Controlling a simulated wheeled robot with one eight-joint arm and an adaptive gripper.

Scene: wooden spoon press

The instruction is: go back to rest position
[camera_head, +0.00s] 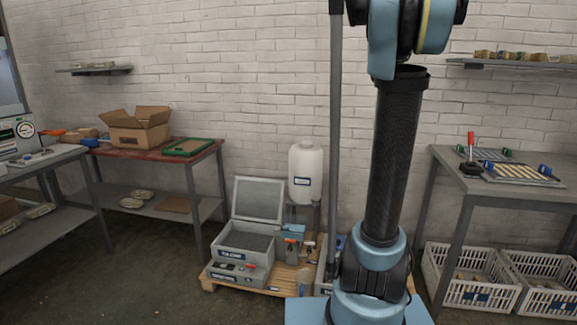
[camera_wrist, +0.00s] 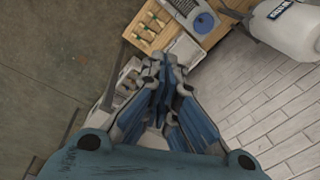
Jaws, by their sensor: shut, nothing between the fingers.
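My gripper (camera_wrist: 164,66) shows in the middle of the wrist view, its blue and grey fingers together with nothing between them. It is clear of the surfaces around it. In the head view my arm rises just right of the middle, and its upper end runs out of the top of the picture. My gripper is not seen in the head view. In the wrist view a wooden pallet (camera_wrist: 150,28) and a white jug (camera_wrist: 290,32) lie beyond the fingers.
The pallet (camera_head: 207,281) holds a grey box with its lid raised (camera_head: 243,240); the jug (camera_head: 306,172) stands behind. A red-topped table (camera_head: 170,152) is left, a grey table with a red-handled press (camera_head: 471,155) right. White crates (camera_head: 471,281) sit below it. Floor at front left is clear.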

